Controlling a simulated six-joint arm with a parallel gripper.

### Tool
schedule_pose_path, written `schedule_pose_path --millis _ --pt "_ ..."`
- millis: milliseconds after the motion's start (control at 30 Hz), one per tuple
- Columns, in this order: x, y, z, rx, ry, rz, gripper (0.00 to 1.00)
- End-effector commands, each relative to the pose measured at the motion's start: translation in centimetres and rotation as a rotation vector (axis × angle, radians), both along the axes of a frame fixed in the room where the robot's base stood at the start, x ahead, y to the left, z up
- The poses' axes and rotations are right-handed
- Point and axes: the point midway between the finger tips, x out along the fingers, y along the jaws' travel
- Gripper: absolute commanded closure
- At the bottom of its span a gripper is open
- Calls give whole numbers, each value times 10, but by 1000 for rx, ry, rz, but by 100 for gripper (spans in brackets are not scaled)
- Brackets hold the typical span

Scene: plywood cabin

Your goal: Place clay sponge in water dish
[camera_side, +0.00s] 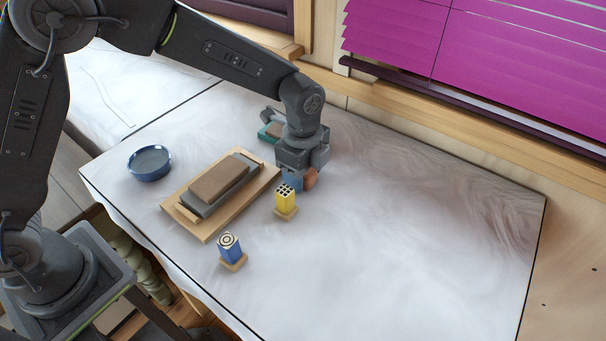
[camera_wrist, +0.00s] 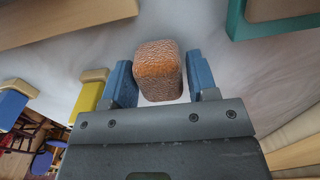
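The clay sponge (camera_wrist: 158,70) is an orange-brown rounded block. In the wrist view it stands between the two blue fingers of my gripper (camera_wrist: 160,78), with narrow gaps beside it, so the gripper looks open around it. In the side view the sponge (camera_side: 311,178) is partly hidden by my gripper (camera_side: 298,181), which points down low over the white table. The water dish (camera_side: 150,176) is a round blue bowl with a grey-blue inside, at the left of the table. It is not seen in the wrist view.
A wooden tray (camera_side: 207,234) bearing a sharpening stone (camera_side: 218,178) lies between dish and gripper. A yellow block (camera_side: 285,200) and a blue block (camera_side: 229,248) stand on wooden bases. A teal holder (camera_side: 266,136) is behind the gripper. The table's right is clear.

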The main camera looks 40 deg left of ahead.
Motion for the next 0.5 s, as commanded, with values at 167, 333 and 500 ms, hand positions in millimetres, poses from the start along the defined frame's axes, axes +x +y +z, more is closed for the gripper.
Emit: schedule_pose_path --millis 167,333,500 --pt "0 0 0 0 0 0 64" --pt "0 0 0 0 0 0 80" --pt "0 0 0 0 0 0 84"
